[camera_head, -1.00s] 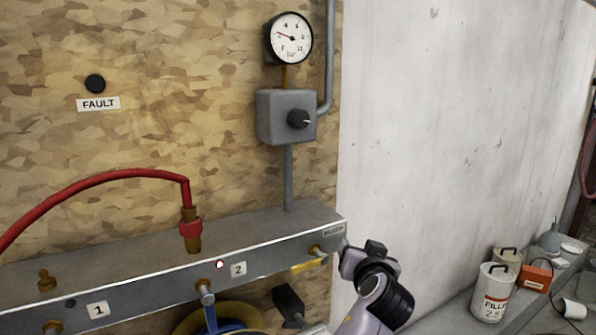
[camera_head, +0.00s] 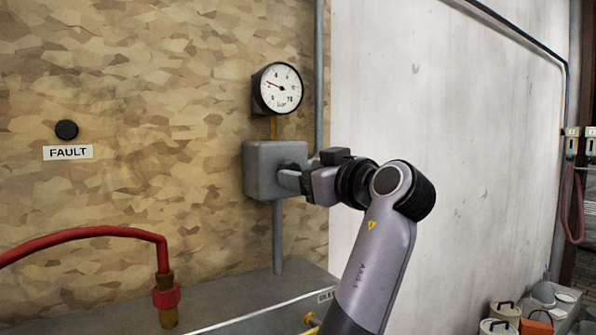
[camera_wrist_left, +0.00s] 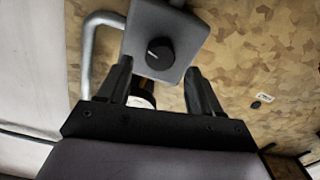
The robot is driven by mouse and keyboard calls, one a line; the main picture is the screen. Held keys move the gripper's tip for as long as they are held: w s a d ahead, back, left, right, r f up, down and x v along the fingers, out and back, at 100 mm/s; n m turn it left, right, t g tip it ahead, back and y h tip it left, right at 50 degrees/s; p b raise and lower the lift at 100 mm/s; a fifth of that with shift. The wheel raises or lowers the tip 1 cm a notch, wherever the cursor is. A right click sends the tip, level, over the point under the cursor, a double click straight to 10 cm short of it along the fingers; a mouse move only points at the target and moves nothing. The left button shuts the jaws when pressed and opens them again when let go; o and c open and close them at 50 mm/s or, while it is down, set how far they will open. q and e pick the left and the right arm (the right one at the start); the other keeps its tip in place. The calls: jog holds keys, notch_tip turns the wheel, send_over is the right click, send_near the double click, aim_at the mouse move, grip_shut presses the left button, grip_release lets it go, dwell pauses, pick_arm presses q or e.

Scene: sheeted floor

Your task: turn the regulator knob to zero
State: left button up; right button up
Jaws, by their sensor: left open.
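The regulator is a grey box (camera_head: 262,160) on the wood-chip wall; in the wrist view the box (camera_wrist_left: 185,35) shows its front face. Its black round knob (camera_wrist_left: 159,49) has a small pale mark. My left gripper (camera_head: 290,173) is at the box's right front, its fingers pointing at the knob side. In the wrist view the open fingers (camera_wrist_left: 159,68) lie left and right of the knob, with gaps on both sides; contact cannot be told. In the head view the gripper largely hides the knob. The gauge (camera_head: 281,88) above has its needle pointing left and slightly up. My right gripper is out of view.
A grey pipe (camera_head: 318,85) runs up beside the gauge. Below are a metal ledge (camera_head: 265,300) and a red hose (camera_head: 95,232). A FAULT label (camera_head: 68,153) sits under a black button (camera_head: 66,130). Open air lies before the white wall (camera_head: 480,170).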

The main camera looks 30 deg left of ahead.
pick_arm(q)
jog(key=shift+x, duration=1.35)
jog(key=c, duration=1.1)
jog(key=shift+o, duration=0.2)
jog(key=shift+n, duration=0.3)
jog(key=n+b, duration=0.3)
jog(key=n, duration=0.7)
jog(key=n+b, duration=0.2)
jog(key=n, duration=0.8)
jog(key=shift+f+b, duration=0.25)
jog(key=shift+b, duration=0.15)
